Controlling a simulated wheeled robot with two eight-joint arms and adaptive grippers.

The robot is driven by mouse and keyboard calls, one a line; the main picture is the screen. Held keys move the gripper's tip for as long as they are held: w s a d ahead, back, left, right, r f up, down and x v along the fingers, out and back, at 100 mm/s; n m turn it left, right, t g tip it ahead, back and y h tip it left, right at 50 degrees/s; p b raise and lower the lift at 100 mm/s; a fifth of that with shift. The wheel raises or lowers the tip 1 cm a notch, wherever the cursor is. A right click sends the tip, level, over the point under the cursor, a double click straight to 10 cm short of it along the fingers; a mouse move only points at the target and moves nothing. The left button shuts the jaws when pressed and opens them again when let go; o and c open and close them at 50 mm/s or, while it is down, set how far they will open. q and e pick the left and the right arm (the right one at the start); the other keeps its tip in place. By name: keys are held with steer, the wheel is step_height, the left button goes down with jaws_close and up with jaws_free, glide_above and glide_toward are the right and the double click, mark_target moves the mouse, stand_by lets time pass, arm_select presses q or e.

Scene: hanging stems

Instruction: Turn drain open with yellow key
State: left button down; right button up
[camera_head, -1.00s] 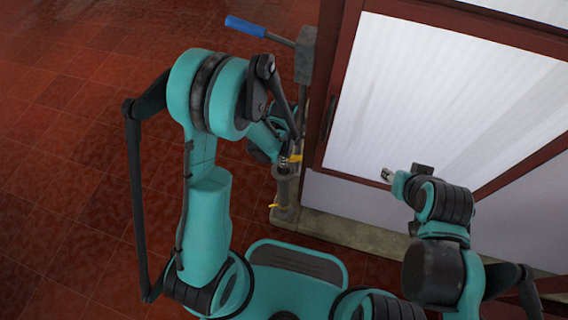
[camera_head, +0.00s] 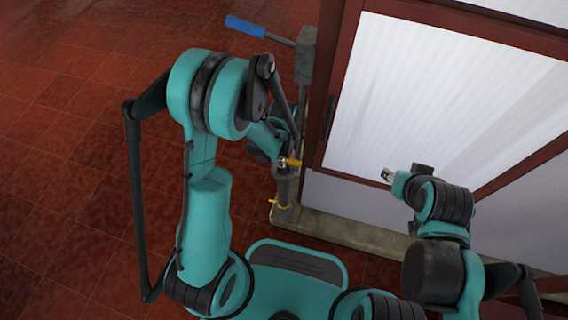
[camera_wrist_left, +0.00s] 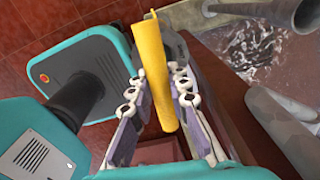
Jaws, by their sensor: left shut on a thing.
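The yellow key (camera_head: 292,162) is at the top of a grey upright post (camera_head: 286,188) in the head view. In the left wrist view the key (camera_wrist_left: 151,75) is a long yellow bar between the two fingers. My left gripper (camera_wrist_left: 157,108) is shut on it. In the head view my left arm hides most of that gripper. I cannot tell which part is the drain or how the key meets the post. My right gripper (camera_head: 387,175) is in front of the white panel, away from the key, too small to judge its jaws.
A second yellow piece (camera_head: 281,204) is low on the post. A blue-handled lever (camera_head: 246,27) sticks out from a grey column behind. A red-framed white panel (camera_head: 440,95) stands to the right on a stone ledge (camera_head: 345,232). Red tiled floor lies open to the left.

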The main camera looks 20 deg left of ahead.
arm_select(q)
steer(key=shift+m, duration=0.9)
steer(key=c, duration=1)
jaws_free()
steer(key=shift+o, duration=0.2)
steer(key=shift+r, duration=0.1)
steer(key=shift+r+p, duration=3.05)
steer(key=shift+r, duration=1.15)
